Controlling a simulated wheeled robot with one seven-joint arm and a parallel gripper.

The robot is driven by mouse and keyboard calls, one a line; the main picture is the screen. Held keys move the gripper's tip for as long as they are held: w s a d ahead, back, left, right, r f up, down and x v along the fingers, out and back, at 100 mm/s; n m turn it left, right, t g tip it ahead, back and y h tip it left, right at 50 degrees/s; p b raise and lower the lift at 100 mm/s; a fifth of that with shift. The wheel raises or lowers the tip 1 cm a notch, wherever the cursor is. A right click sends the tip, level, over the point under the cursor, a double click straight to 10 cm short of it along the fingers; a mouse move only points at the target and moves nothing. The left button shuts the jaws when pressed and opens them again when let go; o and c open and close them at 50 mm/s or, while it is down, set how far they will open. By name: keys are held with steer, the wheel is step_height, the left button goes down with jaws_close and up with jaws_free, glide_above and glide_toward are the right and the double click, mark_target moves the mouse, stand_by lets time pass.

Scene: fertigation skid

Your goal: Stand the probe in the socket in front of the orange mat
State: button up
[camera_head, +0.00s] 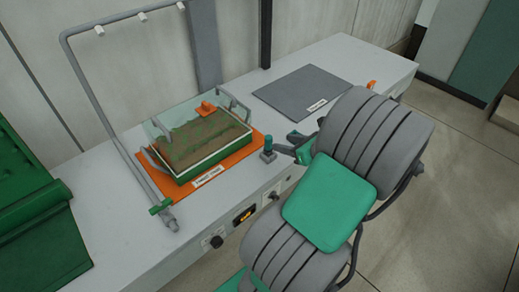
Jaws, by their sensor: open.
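The probe (268,144) is a small teal upright piece. It stands on a small dark grey base, which looks like the socket (268,156), by the front right corner of the orange mat (247,153). How deep the probe sits cannot be made out at this size. My gripper (289,143) is open, just right of the probe and pointing toward it. No clear contact shows between its fingers and the probe. My arm covers part of the bench right of the gripper.
A clear-walled tray of soil (205,140) with a green base stands on the orange mat. A grey pipe frame (110,120) rises at left. A grey mat (300,88) lies bare behind my gripper. Knobs and a display (244,214) line the bench's front face.

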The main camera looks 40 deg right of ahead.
steer(key=w+a+n+g+y, duration=0.1)
steer(key=w+a+n+g, duration=0.2)
steer(key=a+n, duration=0.6)
steer(key=w+a+n+g+y, duration=0.1)
steer(key=w+a+n+g, duration=0.2)
steer(key=a+n, duration=0.65)
steer(key=s+a+r+n+g+h, duration=0.1)
steer(key=s+a+r+n, duration=0.1)
steer(key=s+a+n, duration=0.2)
steer(key=s+a+r+n+g+h, duration=0.1)
steer(key=s+a+n, duration=0.3)
steer(key=a+n, duration=0.5)
steer(key=r+n, duration=0.1)
steer(key=n, duration=0.3)
steer(key=shift+a+r+g, duration=0.25)
steer(key=shift+g, duration=0.15)
steer(key=shift+w, duration=0.1)
